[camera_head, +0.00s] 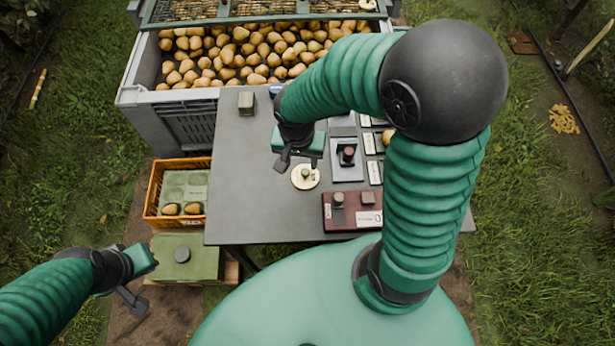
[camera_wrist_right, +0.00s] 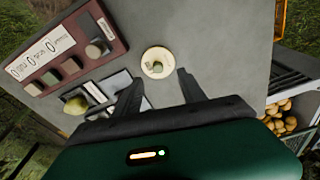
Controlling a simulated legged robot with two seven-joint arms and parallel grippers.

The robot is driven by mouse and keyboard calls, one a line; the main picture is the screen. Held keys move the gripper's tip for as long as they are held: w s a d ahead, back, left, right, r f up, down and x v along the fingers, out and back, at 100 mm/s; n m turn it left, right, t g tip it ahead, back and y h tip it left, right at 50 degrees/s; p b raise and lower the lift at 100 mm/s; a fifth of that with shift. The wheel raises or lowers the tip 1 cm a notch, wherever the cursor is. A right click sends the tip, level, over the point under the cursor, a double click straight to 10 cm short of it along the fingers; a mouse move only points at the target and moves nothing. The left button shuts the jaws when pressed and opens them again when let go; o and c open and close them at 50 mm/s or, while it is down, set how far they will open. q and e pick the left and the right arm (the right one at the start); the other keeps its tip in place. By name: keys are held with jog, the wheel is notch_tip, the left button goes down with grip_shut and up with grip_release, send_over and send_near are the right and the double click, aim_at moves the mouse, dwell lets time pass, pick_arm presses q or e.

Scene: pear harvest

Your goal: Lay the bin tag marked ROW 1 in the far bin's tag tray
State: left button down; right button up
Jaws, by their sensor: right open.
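A grey tray (camera_head: 347,173) holds a dark-knobbed piece. Another grey tray (camera_head: 343,121) behind it is partly hidden by my arm. My left gripper (camera_head: 138,282) is open and empty, low at the left.
White label cards (camera_head: 375,172) lie beside the trays. A maroon board (camera_head: 329,224) with knobs sits at the front. A small grey-brown block (camera_head: 246,103) stands at the back left. A large pear bin (camera_head: 141,97) is behind, an orange crate (camera_head: 153,200) left. The table's left half is mostly clear.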

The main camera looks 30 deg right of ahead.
aim_at(305, 171)
jog(key=f, duration=0.4)
jog(key=shift+w+b, duration=0.35)
jog(key=shift+w, duration=0.05)
jog(key=shift+w+d+f, duration=0.1)
jog(key=shift+d+f, duration=0.05)
jog(key=shift+f, duration=0.2)
jog(key=f, duration=0.1)
jog(key=d+f+b, duration=0.1)
jog(key=d+f, duration=0.1)
jog(key=f, duration=0.1)
jog(key=shift+w+d+f, duration=0.1)
jog(key=shift+w+f, duration=0.05)
jog(key=shift+f, duration=0.25)
jog(key=shift+w, duration=0.1)
jog(key=shift+a+r, duration=0.1)
jog(key=shift+a, duration=0.1)
jog(key=shift+c, duration=1.6)
pick_arm(q)
jog(key=x, duration=0.2)
jog(key=shift+f, duration=0.4)
pick_arm(e)
grip_shut()
